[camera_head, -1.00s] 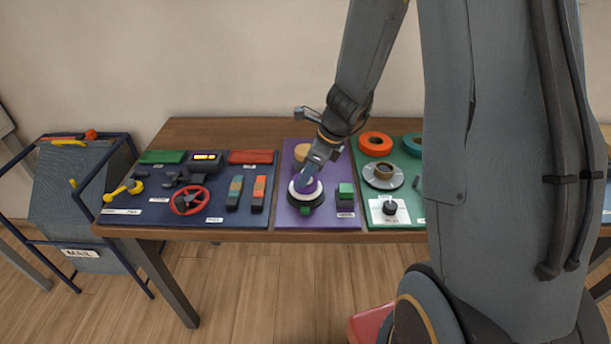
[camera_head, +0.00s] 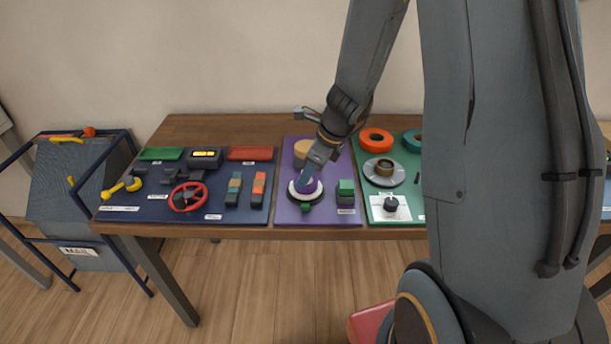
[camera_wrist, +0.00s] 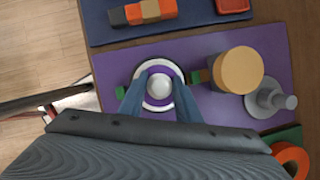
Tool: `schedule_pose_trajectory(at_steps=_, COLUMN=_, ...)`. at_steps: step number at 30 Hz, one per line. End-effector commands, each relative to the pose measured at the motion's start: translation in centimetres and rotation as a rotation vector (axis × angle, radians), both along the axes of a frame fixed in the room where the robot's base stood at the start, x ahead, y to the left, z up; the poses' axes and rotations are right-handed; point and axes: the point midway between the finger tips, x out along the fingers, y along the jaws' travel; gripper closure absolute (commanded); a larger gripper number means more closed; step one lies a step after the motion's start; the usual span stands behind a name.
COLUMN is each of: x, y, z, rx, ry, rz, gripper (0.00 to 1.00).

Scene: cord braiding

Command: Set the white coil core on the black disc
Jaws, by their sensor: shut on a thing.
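The white coil core (camera_wrist: 148,97) has a purple band and a pale rounded middle. My gripper (camera_wrist: 158,92) has one finger on each side of it and is shut on it; the white core also shows in the head view (camera_head: 294,191). The black disc (camera_head: 319,196) shows as a dark rim below and to the right of the core, on the purple mat (camera_head: 345,220). The core is over the disc, and most of the disc is hidden under it. I cannot tell whether the two touch.
A green block (camera_head: 346,187) stands right of the disc, and a tan-topped round piece (camera_head: 303,147) stands behind it. The blue mat (camera_head: 140,211) with tools lies left. The green mat (camera_head: 381,217) with an orange ring (camera_head: 363,138) lies right.

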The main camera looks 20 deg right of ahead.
Motion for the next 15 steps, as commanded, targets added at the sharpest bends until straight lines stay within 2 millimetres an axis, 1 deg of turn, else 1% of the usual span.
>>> schedule_pose_trajectory(at_steps=9, x=0.02, y=0.0, z=-0.89, rx=0.0, ry=0.0, rz=-0.001, gripper=0.89)
schedule_pose_trajectory(at_steps=10, x=0.01, y=0.0, z=-0.8, rx=0.0, ry=0.0, rz=-0.001, gripper=0.65)
schedule_pose_trajectory(at_steps=13, x=0.0, y=0.0, z=-0.74, rx=0.0, ry=0.0, rz=-0.001, gripper=0.48)
schedule_pose_trajectory(at_steps=15, x=0.0, y=0.0, z=-0.74, rx=0.0, ry=0.0, rz=-0.001, gripper=0.48)
